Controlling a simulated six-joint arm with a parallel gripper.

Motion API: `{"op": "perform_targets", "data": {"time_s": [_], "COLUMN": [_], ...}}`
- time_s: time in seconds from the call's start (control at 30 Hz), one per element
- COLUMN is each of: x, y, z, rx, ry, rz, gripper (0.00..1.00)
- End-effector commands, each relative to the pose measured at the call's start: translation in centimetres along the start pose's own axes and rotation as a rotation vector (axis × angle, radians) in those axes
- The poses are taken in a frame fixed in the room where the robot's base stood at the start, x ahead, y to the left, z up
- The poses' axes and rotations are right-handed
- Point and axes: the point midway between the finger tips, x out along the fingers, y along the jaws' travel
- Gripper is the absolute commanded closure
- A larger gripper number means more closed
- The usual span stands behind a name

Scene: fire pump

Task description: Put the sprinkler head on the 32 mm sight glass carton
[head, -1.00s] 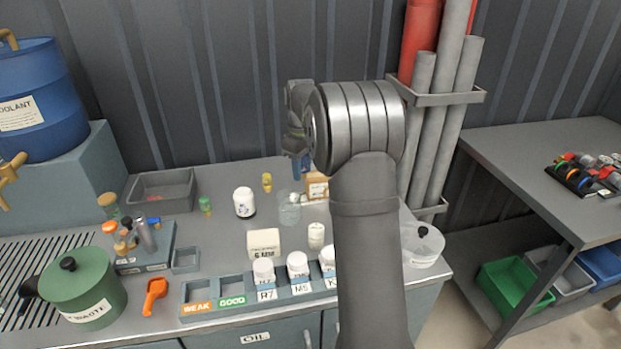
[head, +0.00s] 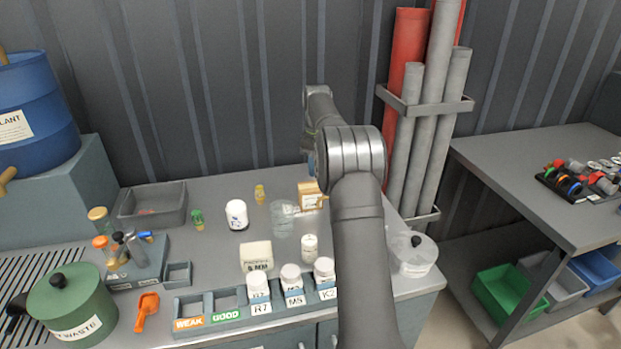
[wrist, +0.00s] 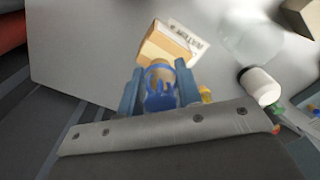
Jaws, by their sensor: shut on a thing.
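My gripper (wrist: 159,86) is shut on a small tan and blue piece (wrist: 160,80), which I take to be the sprinkler head, held between the two blue fingers in the wrist view. A tan carton (wrist: 163,44) with a white label lies just beyond the fingertips in that view. Whether the held piece touches it I cannot tell. In the head view this carton (head: 309,196) stands at the back of the bench, left of my arm. Its label is too small to read as 32 mm. In the head view my arm mostly hides the gripper.
A cream carton (head: 257,255) and a row of labelled white bottles (head: 291,277) stand nearer. Grey pipes (head: 435,120) rise behind on the right.

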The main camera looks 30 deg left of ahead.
Motion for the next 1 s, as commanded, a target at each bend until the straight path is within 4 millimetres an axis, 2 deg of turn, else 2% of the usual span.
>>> {"op": "perform_targets", "data": {"time_s": [0.03,0.17,0.27,0.53,0.9,0.93,1.0], "x": [0.5,1.1,1.5,5.0,5.5,5.4,5.4], "y": [-0.1,-0.1,-0.2,-0.2,-0.2,-0.2,-0.2], "z": [-0.8,-1.8,-1.9,-1.9,-1.9,-1.9,-1.9], "rx": [-0.002,0.0,0.001,0.001,0.0,0.0,0.0], "ry": [0.0,0.0,0.0,-0.001,0.0,0.0,0.0], "rz": [0.0,0.001,0.0,-0.001,0.0,0.001,0.0], "gripper": [0.92,0.92,0.92,0.92,0.92,0.62,0.49]}}
